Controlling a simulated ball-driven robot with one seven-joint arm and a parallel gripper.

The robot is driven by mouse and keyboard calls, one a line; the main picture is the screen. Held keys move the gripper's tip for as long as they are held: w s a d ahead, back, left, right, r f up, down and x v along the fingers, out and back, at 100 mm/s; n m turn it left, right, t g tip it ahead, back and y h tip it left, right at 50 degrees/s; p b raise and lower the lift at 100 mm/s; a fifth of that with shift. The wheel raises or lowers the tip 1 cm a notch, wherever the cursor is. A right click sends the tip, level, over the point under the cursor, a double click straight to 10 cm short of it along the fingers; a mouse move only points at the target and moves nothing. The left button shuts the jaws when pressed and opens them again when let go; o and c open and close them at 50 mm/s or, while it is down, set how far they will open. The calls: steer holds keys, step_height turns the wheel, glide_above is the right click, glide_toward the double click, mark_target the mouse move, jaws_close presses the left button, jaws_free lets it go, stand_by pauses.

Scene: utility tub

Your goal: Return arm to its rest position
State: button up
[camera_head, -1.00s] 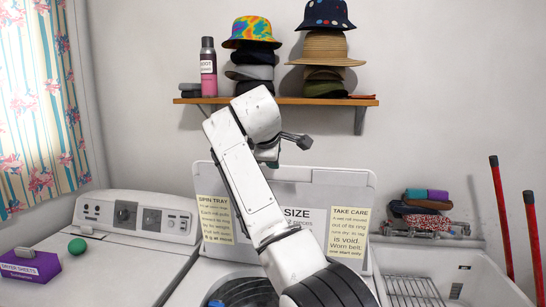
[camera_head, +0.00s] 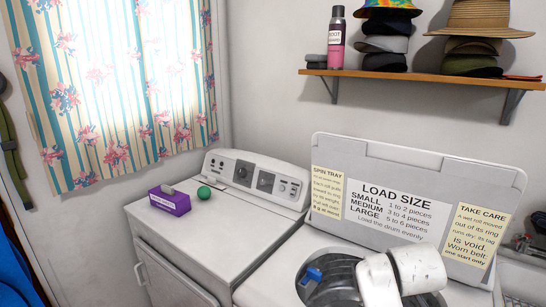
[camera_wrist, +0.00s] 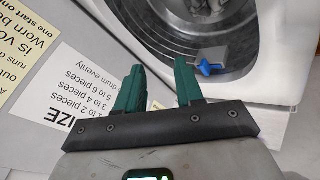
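My gripper (camera_wrist: 157,88) shows in the wrist view with its two green fingers apart and nothing between them. Beyond the fingers are the open washer lid with its labels and the round drum opening. In the head view my white arm is at the bottom, in front of the drum, and my gripper is not visible there. The washer's raised lid (camera_head: 400,165) carries a load size chart and two yellow notices. A blue object (camera_head: 313,274) sits at the drum opening, and it also shows in the wrist view (camera_wrist: 207,66).
A dryer (camera_head: 200,240) stands left of the washer, with a purple dryer-sheets box (camera_head: 170,203) and a green ball (camera_head: 204,192) on top. A wall shelf (camera_head: 420,78) holds a spray can (camera_head: 336,38) and stacked hats. A curtained window (camera_head: 110,90) is at left.

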steer(key=s+f+m, duration=0.1)
steer(key=s+f, duration=0.2)
steer(key=s, duration=0.2)
steer(key=s+f+m+y, duration=0.1)
steer(key=s+f, duration=0.2)
steer(key=s, duration=0.2)
steer(key=s+f+m+g, duration=0.1)
steer(key=s+f, duration=0.3)
steer(key=s, duration=0.1)
steer(key=shift+a, duration=0.35)
steer(key=s+f+m+g, duration=0.2)
steer(key=s+f, duration=0.2)
steer(key=s, duration=0.9)
steer(key=s+f+m+g+y+b, duration=0.1)
steer(key=s+f+g, duration=0.2)
steer(key=s, duration=1)
step_height(320, 180, down, 3)
steer(key=shift+s+d+r+m, duration=0.2)
steer(key=shift+s+d+m, duration=0.15)
steer(key=shift+m, duration=0.05)
steer(key=shift+w, duration=0.1)
